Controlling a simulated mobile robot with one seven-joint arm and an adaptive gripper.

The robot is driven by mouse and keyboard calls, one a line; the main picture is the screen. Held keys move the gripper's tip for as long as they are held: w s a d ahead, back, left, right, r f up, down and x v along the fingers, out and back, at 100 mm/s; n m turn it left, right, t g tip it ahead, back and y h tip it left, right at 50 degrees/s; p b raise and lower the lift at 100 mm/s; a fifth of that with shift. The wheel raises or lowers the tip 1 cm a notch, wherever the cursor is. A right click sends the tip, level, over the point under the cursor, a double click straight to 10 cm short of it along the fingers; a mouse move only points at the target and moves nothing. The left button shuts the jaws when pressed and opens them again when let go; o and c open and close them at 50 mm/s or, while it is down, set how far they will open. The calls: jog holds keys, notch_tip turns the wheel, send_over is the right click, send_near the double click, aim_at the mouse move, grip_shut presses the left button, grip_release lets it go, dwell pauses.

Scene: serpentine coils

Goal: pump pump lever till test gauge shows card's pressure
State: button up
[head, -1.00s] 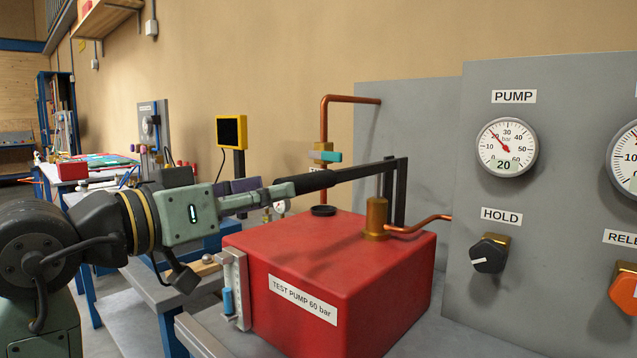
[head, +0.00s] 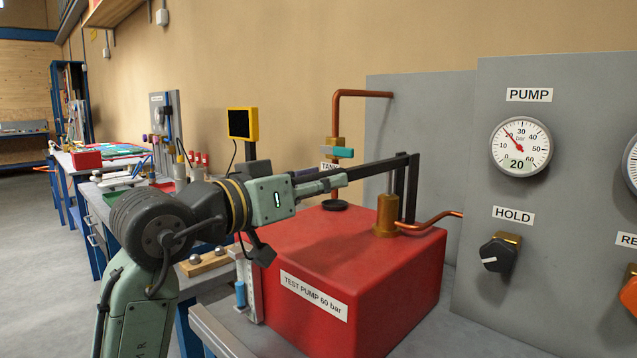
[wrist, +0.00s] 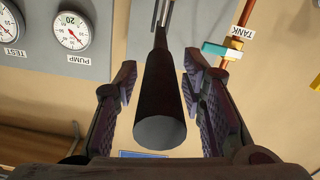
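The pump lever (head: 378,168) is a long dark bar on the red test pump (head: 330,270), rising slightly to its right-hand pivot. My gripper (head: 325,182) is at the lever's left end. In the wrist view my gripper (wrist: 158,88) has its fingers either side of the round lever end (wrist: 160,130), with a clear gap on the left, so it looks open around it. The PUMP gauge (head: 521,147) has its needle near 20 bar. The test gauge (head: 632,165) is cut off at the right edge; it also shows partly in the wrist view (wrist: 12,25). No pressure card is readable.
The dark HOLD knob (head: 497,255) and an orange knob (head: 629,292) are on the grey panel. A copper pipe (head: 336,115) with a teal-handled valve (head: 338,152) rises behind the pump. Benches stretch away at left, beside open floor.

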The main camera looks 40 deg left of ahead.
grip_shut()
dwell(0.4)
notch_tip(320, 180, up, 2)
jog(key=p, duration=0.2)
jog(key=shift+r+g+p, duration=0.15)
jog(key=shift+g+p, duration=0.15)
jog(key=shift+g, duration=0.1)
jog(key=shift+o, duration=1.2)
grip_release()
